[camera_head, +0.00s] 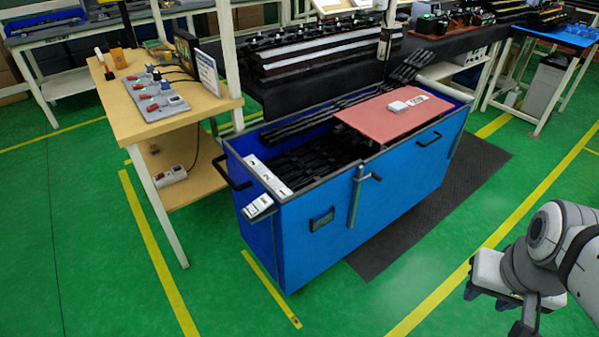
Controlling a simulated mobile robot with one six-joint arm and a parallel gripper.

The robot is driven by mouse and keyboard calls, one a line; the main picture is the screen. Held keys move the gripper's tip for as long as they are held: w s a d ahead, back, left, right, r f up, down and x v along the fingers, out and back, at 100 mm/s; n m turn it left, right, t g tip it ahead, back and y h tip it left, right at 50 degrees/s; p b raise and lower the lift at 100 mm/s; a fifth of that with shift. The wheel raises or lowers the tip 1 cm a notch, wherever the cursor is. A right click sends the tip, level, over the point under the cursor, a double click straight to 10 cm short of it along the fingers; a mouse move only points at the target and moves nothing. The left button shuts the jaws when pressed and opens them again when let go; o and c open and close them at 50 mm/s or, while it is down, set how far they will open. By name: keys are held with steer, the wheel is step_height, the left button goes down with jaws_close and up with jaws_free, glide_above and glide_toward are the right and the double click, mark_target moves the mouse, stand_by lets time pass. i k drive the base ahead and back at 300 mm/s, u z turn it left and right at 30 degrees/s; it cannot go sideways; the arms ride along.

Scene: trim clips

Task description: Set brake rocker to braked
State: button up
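A small pale box with a grey face (258,207) is fixed at the near left corner of the blue bin (290,245). It may carry the brake rocker, but it is too small for me to read its marking or tilt. A white strip with dark marks (266,176) lies along the bin's left end above it. My gripper (488,297) is at the lower right, pointing down over the floor, well to the right of the bin and apart from it. Its dark fingertips show, but their gap is unclear. I see nothing held in it.
The bin holds black trim parts (315,160) and a red board (385,116). Handles and a grey post (355,195) stick out from its front. A wooden table (200,103) with red switches (152,107) stands left. Green floor (340,305) in front is clear.

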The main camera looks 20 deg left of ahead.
mark_target(257, 207)
steer(key=u, duration=1.55)
steer(key=i, duration=1)
steer(key=u, duration=1.35)
steer(key=k, duration=1.05)
